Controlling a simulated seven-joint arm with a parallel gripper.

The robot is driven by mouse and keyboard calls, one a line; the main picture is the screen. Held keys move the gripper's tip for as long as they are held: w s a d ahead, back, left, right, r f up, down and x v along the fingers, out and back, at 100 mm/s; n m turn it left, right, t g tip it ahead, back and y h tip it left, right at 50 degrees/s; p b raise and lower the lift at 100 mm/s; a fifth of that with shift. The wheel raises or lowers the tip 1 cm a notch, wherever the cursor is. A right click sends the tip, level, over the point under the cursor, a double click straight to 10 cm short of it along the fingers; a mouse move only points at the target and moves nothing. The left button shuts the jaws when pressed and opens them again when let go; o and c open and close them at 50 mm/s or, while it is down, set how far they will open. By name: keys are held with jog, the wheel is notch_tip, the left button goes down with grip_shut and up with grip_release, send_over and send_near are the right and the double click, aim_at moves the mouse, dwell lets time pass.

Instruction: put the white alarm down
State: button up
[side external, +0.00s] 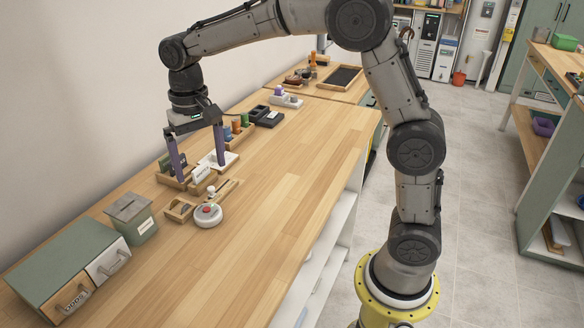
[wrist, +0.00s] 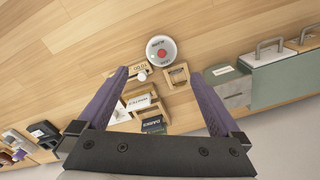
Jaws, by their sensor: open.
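The white alarm (side external: 208,214), a round white disc with a red centre, rests on the wooden counter near the small wooden holders. It also shows in the wrist view (wrist: 161,51), beyond my fingertips and apart from them. My gripper (side external: 196,162) is open, its two purple fingers spread above the row of small trays behind the alarm. In the wrist view the gripper (wrist: 162,78) has nothing held between its fingers.
Small wooden trays with labelled cards (wrist: 142,102) lie under my gripper. A small wooden holder (side external: 179,209) stands next to the alarm. A grey-green box (side external: 131,217) and a drawer cabinet (side external: 62,262) stand at the left. The counter's right side (side external: 290,170) is clear.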

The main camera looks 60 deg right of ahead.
jog(key=s+d+r+n+t, duration=0.1)
jog(key=s+r, duration=0.2)
jog(key=s, duration=0.3)
jog(key=s+d+r+n+t, duration=0.1)
jog(key=s+d+r, duration=0.15)
jog(key=s, duration=0.35)
jog(key=s+f+n+t, duration=0.3)
jog(key=s, duration=1.1)
jog(key=shift+d+f, duration=0.25)
jog(key=shift+d, duration=0.1)
